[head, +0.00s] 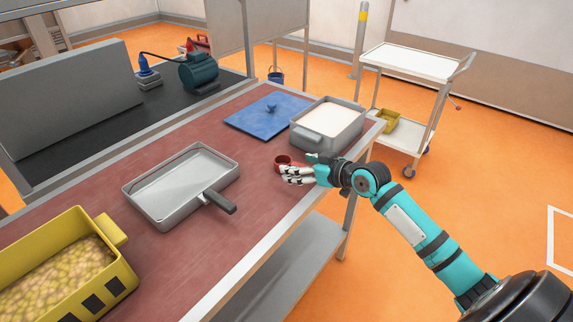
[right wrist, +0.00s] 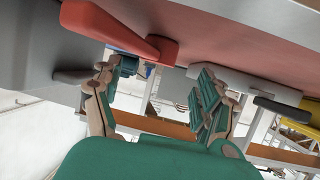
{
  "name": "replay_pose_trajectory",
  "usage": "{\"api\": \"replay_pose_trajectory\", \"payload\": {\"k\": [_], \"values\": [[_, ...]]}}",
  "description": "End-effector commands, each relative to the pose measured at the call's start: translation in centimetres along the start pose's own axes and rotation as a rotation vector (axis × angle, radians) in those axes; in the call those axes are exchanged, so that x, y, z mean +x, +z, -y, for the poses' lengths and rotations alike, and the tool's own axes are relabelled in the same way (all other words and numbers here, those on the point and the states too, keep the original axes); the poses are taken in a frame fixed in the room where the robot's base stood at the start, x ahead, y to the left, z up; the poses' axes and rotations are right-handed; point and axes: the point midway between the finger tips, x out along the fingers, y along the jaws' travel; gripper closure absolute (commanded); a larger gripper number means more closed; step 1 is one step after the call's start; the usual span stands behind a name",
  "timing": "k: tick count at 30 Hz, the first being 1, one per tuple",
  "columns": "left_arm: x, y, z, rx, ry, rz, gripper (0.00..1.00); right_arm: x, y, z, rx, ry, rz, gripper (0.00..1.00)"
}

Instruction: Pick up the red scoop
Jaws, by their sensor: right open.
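The red scoop (head: 283,160) lies on the reddish-brown table top (head: 170,235), near the grey container of white material. It is partly hidden behind my right gripper (head: 299,174) in the head view. The right wrist view shows the scoop's red body (right wrist: 105,22) and its handle, on the table that fills the top of that picture. My right gripper (right wrist: 158,92) is open and empty. Its fingers are spread close to the scoop's handle, and I cannot tell whether they touch it. My left gripper is in neither view.
The grey container (head: 328,127) stands just behind the scoop. A blue lid (head: 262,118) lies left of it. A metal pan with a dark handle (head: 218,201) and a yellow bin (head: 112,268) are farther left. A white cart (head: 418,60) stands beyond the table.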

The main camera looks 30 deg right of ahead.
Motion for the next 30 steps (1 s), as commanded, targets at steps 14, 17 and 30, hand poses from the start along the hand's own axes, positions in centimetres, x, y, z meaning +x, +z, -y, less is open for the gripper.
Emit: {"api": "replay_pose_trajectory", "payload": {"k": [14, 17, 30], "values": [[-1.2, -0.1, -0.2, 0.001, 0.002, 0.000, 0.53, 5.1, -0.4, -0.4, 0.002, 0.000, 0.000, 0.24], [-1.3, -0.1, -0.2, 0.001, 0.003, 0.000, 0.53, 5.9, -0.4, -0.3, 0.001, 0.000, 0.000, 0.24], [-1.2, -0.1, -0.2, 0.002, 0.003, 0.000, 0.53, 6.0, -0.2, -0.4, -0.001, 0.000, 0.001, 0.48]]}}
